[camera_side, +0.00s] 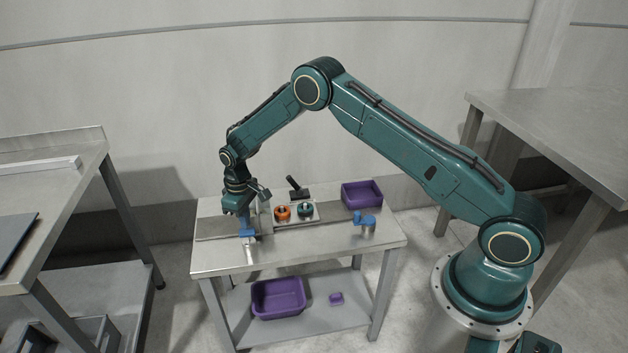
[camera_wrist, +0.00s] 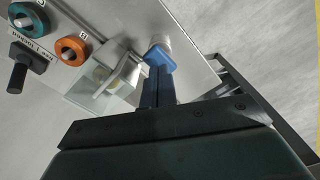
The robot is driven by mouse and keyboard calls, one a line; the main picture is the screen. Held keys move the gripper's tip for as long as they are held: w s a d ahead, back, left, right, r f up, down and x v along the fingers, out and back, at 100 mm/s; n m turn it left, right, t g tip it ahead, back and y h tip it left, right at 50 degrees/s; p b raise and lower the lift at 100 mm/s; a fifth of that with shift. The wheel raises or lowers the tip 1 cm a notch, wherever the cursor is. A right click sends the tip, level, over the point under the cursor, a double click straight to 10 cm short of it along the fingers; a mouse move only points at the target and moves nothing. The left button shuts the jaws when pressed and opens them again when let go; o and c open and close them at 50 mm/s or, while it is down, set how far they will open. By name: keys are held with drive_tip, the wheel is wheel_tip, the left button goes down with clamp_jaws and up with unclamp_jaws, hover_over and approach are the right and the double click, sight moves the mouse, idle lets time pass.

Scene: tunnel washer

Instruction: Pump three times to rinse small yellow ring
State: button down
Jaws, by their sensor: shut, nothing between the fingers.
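My gripper (camera_side: 246,225) points down at the left part of the steel table. In the wrist view my gripper's two blue fingers (camera_wrist: 157,78) are together with nothing between them. A lighter blue cap-like part (camera_wrist: 158,56) on a pale metal cylinder lies at the fingertips; I cannot tell whether they touch it. A clear box (camera_wrist: 88,88) with pale parts inside stands just left of the fingers. A blue-topped metal fixture (camera_side: 366,221) stands at the table's right side.
An orange knob (camera_side: 282,214), a teal knob (camera_side: 305,210) and a black lever (camera_side: 296,187) sit on a panel right of my gripper. A purple tray (camera_side: 362,194) stands at the back right.

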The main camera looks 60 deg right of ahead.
sight(247, 231)
drive_tip(key=shift+f, duration=0.15)
idle(0.4)
drive_tip(key=shift+f, duration=1.8)
drive_tip(key=shift+r, duration=1.3)
drive_tip(key=shift+f, duration=0.2)
